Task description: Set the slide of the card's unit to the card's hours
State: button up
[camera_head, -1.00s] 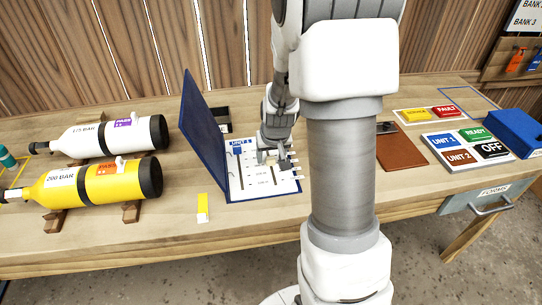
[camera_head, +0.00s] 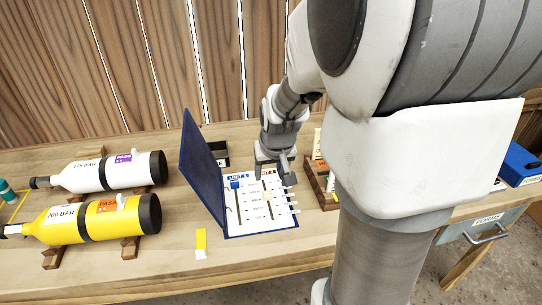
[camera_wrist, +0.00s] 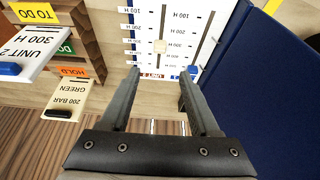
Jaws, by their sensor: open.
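The open blue folder-like board (camera_head: 258,222) lies on the bench with white slide scales, labelled UNIT 1 and a second, partly covered unit. The wrist view shows the scales upside down, with a cream slide (camera_wrist: 160,46) about midway along one track and a blue slide (camera_wrist: 191,70) near the heading end of the other. The cream slide's exact hour mark is hard to read. A card (camera_wrist: 32,50) reading UNIT 2, 300 H stands in a wooden rack. My gripper (camera_wrist: 160,75) is open and empty at the board's heading end, its fingers apart from the cream slide.
The wooden rack (camera_wrist: 89,45) beside the board has TO DO and HOLD labels and another card (camera_wrist: 70,98) reading 200 BAR, GREEN. White (camera_head: 110,172) and yellow (camera_head: 95,220) cylinders lie left. My arm hides much of the right bench; a blue box (camera_head: 522,163) shows there.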

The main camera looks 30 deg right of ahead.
jog(key=v, duration=0.5)
jog(key=shift+p, duration=0.4)
jog(key=s+a+r+n+t+y+p, duration=0.1)
jog(key=s+a+r+n+p, duration=0.2)
jog(key=s+a+r+p, duration=0.3)
jog(key=s+a+r, duration=0.5)
jog(key=s+r, duration=0.4)
jog(key=shift+p, duration=0.4)
jog(key=shift+a+r, duration=0.1)
jog(key=shift+r, duration=0.05)
dwell(0.3)
